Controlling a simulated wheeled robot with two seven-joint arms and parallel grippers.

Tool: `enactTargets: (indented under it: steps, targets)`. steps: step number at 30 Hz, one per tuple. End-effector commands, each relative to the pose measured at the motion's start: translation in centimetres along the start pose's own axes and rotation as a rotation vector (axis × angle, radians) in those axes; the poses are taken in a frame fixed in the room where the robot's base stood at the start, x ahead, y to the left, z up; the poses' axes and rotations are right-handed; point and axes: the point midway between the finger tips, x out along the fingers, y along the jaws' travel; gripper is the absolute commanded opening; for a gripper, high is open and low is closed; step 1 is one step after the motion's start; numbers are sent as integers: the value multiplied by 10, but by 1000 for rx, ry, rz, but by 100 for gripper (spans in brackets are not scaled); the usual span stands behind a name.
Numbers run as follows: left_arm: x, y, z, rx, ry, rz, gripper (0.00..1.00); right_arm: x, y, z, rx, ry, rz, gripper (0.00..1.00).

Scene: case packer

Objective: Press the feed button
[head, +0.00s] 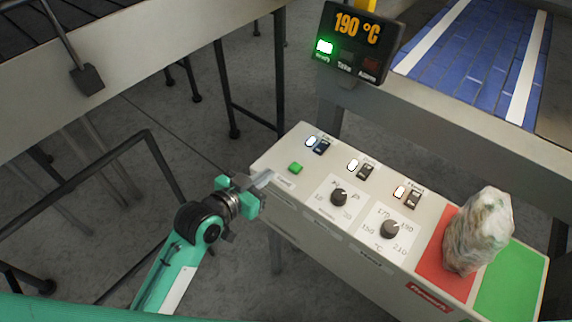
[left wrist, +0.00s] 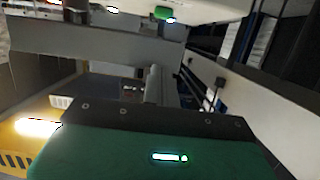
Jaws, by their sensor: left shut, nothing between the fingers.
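A small green button (head: 295,168) sits near the left end of the top of a cream control box, with a small label beside it too small to read. My left gripper (head: 263,180) is shut and empty at the box's left edge, just left of the button and apart from it in the picture. Its height over the panel is hard to judge. In the left wrist view a green button (left wrist: 163,12) shows at the top edge, beyond the grey gripper parts. My right gripper is not in view.
The control box (head: 318,225) also carries several rocker switches, two dials (head: 339,197), a red pad (head: 432,258) and a green pad (head: 515,285). A wrapped bundle (head: 480,232) stands on the red pad. A display (head: 358,42) reads 190 °C. A blue conveyor (head: 470,55) runs behind.

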Motion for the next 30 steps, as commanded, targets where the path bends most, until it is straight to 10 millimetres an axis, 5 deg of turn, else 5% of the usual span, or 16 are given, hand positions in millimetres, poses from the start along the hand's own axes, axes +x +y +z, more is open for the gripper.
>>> enactTargets:
  steps: [16, 30]
  targets:
    - [4, 2, -8, 3, 11, 6, 0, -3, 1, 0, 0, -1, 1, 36]
    - [83, 3, -11, 1, 11, 6, 0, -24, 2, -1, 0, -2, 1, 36]
